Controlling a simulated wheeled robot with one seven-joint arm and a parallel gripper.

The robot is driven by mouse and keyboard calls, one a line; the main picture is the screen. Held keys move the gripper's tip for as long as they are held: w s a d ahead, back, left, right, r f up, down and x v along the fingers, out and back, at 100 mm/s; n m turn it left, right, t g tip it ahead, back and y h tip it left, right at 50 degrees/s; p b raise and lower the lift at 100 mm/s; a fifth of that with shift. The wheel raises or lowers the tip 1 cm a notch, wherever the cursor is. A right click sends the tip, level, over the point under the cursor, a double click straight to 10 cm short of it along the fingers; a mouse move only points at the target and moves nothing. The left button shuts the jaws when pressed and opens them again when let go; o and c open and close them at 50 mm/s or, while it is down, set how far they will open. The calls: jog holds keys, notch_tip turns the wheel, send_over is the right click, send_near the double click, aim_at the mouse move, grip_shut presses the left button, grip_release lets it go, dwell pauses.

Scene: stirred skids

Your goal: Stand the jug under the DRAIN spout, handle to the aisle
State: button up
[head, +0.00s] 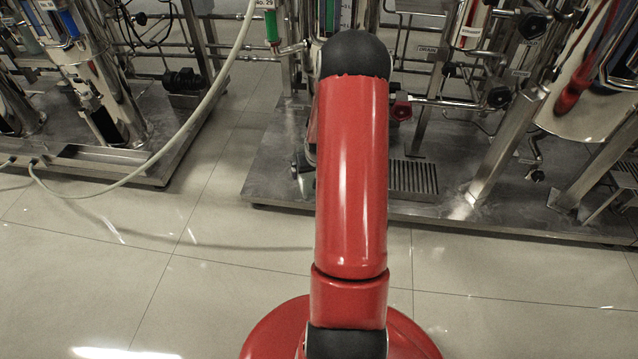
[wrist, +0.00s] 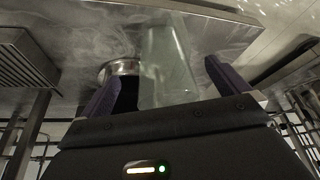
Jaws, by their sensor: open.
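In the wrist view a clear, pale greenish jug (wrist: 168,55) shows between the two dark fingers of my gripper (wrist: 166,68). The fingers are apart, with a visible gap to the jug on the right side. No handle can be made out on it. In the head view my red arm hides the jug and most of my gripper. A DRAIN label (head: 427,49) is on the pipework right of my arm. The spout itself is not clear. A slotted drip grate (head: 413,177) lies below on the skid; it also shows in the wrist view (wrist: 22,62).
A round metal piece (wrist: 118,68) sits beside the left finger. A red valve knob (head: 401,111), pipes and slanted legs (head: 505,150) crowd the steel skid deck (head: 268,180). A pale hose (head: 190,120) hangs at left. The tiled aisle floor (head: 240,265) is clear.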

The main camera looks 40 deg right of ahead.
jog(key=s+a, duration=0.3)
jog(key=s, duration=0.2)
jog(key=s+a+r+n, duration=0.1)
jog(key=a+r, duration=0.6)
jog(key=r, duration=0.3)
jog(key=a+r+n, duration=0.1)
jog(key=a+r, duration=0.5)
jog(key=r, duration=0.5)
jog(key=s+a+r+n+y, duration=0.1)
jog(key=s+a+r, duration=0.4)
jog(key=s+a, duration=0.2)
jog(key=s+a+r+n+t+y, duration=0.1)
jog(key=s+a+r+n, duration=0.1)
jog(key=s+a+r, duration=0.4)
jog(key=s+a, duration=0.2)
jog(key=s, duration=0.1)
jog(key=shift+s+t, duration=0.15)
jog(key=shift+t, duration=0.15)
